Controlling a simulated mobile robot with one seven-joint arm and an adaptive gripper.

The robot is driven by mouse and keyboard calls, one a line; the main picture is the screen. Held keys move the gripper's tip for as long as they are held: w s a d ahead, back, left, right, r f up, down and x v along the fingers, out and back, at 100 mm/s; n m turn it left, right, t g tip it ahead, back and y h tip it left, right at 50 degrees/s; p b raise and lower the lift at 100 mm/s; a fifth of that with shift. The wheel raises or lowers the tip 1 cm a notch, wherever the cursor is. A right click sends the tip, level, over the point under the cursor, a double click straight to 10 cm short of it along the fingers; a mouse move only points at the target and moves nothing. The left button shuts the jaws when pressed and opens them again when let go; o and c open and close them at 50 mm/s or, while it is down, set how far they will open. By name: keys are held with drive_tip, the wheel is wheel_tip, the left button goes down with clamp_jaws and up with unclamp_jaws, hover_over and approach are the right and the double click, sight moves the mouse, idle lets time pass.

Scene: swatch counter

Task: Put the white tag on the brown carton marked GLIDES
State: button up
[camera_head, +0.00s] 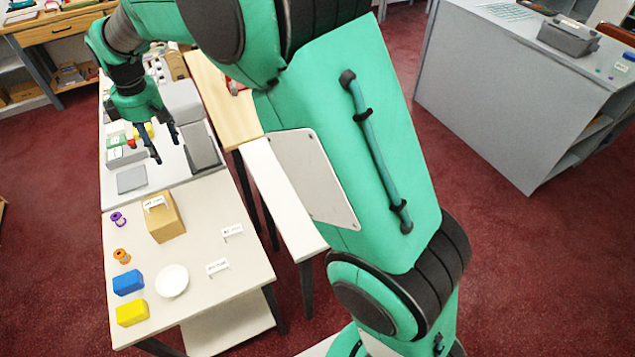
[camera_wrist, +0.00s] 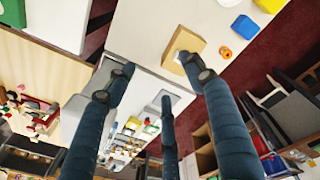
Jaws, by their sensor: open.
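The brown carton (camera_head: 168,222) stands on the pale table, left of its middle. A small white piece with dark marks (camera_head: 154,203) shows at its top; I cannot read it or tell whether it is a loose tag or a label. In the wrist view the carton (camera_wrist: 172,45) shows beside one fingertip, with a white patch on it, partly hidden. Two small white cards with unreadable dark print, one (camera_head: 232,232) and another (camera_head: 217,267), are on the table's right side. My gripper (camera_head: 165,145) is open and empty, beyond the carton and apart from it.
A white bowl (camera_head: 172,281), a blue block (camera_head: 128,281), a yellow block (camera_head: 132,313), an orange spool (camera_head: 122,256) and a purple spool (camera_head: 118,219) stand around the carton. A grey device (camera_head: 190,130) stands right of my gripper. The tabletop between carton and cards is clear.

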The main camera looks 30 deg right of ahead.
drive_tip(key=s+d+r+m+t, duration=0.1)
drive_tip(key=s+d+r+m, duration=0.3)
drive_tip(key=s+d+r, duration=0.4)
drive_tip(key=s+d+r+m+t, duration=0.1)
drive_tip(key=s+d+r+m, duration=0.2)
drive_tip(key=s+d+r, duration=0.55)
drive_tip(key=s+d+f+m, duration=0.2)
drive_tip(key=s+d, duration=0.2)
drive_tip(key=s, duration=0.4)
drive_tip(key=s+d+f+m+t, duration=0.1)
drive_tip(key=s+d+m, duration=0.2)
drive_tip(key=s, duration=0.5)
drive_tip(key=s+d+f+m+t, duration=0.1)
drive_tip(key=s+d, duration=0.3)
drive_tip(key=s, duration=0.4)
drive_tip(key=shift+d+f+m, duration=0.35)
drive_tip(key=shift+f+m, duration=0.35)
drive_tip(key=shift+f, duration=0.1)
